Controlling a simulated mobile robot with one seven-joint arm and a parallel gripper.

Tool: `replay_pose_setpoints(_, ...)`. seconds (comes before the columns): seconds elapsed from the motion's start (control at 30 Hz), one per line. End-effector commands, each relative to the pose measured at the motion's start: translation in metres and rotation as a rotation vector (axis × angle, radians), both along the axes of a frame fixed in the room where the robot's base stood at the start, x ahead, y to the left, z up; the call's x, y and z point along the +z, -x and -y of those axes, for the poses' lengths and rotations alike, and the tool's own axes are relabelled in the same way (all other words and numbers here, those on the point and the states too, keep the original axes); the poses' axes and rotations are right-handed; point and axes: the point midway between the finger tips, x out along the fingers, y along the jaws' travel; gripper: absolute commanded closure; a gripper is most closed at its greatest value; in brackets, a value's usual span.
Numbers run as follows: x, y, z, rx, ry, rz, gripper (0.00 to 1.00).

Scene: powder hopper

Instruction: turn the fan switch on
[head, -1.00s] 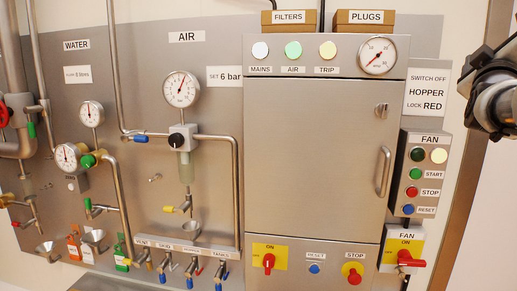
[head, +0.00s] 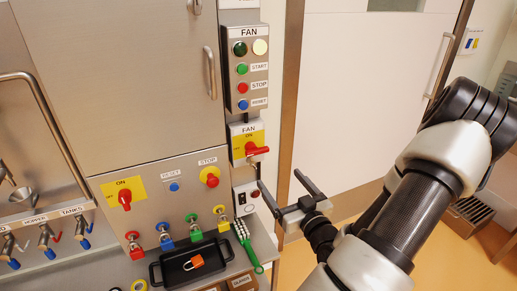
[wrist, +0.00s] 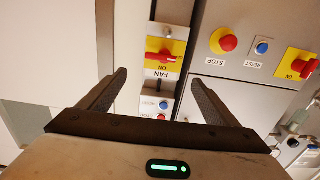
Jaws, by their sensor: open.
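The fan switch is a red rotary handle (head: 256,150) on a yellow plate (head: 239,143) in a white box under a FAN label. Its handle lies roughly horizontal, pointing right, while the ON mark is at the plate's top. In the wrist view, which is upside down, the handle (wrist: 157,57) shows beyond the fingertips, roughly between them. My gripper (head: 279,178) is open and empty, below and right of the switch and apart from it; its two fingers also show in the wrist view (wrist: 158,78).
A fan button box (head: 247,70) is above the switch. Another red switch (head: 124,198) and a red stop knob (head: 211,178) are to the left. A black tray (head: 165,273) with an orange padlock (head: 196,262) stands below. A door (head: 350,90) is at right.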

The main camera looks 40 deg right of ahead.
Motion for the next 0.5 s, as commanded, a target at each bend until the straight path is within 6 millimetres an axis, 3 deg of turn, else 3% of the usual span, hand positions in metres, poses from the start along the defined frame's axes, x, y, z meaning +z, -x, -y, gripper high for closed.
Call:
replay_pose_setpoints(0.23, 0.000, -0.028, 0.004, 0.006, -0.006, 0.011, 0.16)
replay_pose_setpoints(0.5, -0.006, -0.041, 0.014, 0.002, 0.003, 0.013, 0.16)
